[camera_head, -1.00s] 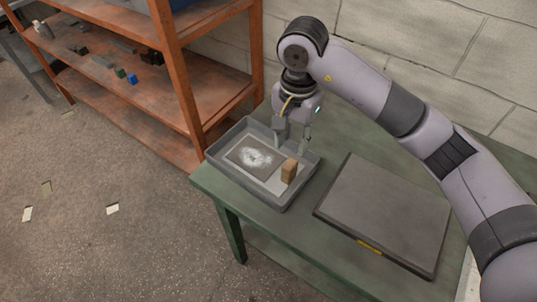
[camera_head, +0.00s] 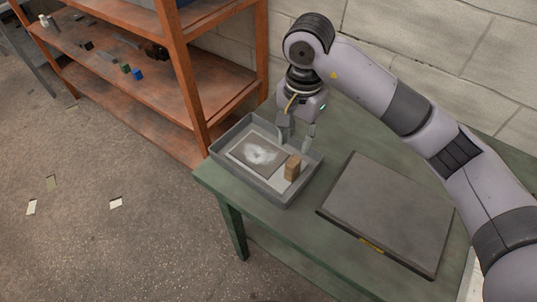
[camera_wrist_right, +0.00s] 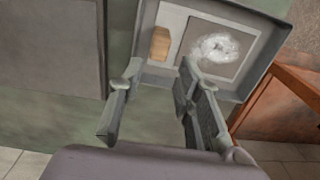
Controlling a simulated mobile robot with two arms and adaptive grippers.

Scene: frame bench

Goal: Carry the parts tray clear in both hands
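The grey parts tray (camera_head: 236,173) sits at the left end of the green table. In it lie a flat dark plate with a whitish patch (camera_head: 260,153) and a small upright brown block (camera_head: 292,168). My right gripper (camera_head: 296,145) is at the tray's far side, pointing down, with its fingers apart and nothing between them that I can make out. In the right wrist view the open fingers (camera_wrist_right: 160,72) are close to the tray's wall (camera_wrist_right: 238,95); whether they touch it I cannot tell. My left gripper is not in view.
A large flat grey slab (camera_head: 388,213) lies on the green table (camera_head: 283,225) right of the tray. An orange shelf unit (camera_head: 182,80) with several small items stands at the left, close to the tray. A block wall (camera_head: 420,50) is behind. The floor at left is mostly open.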

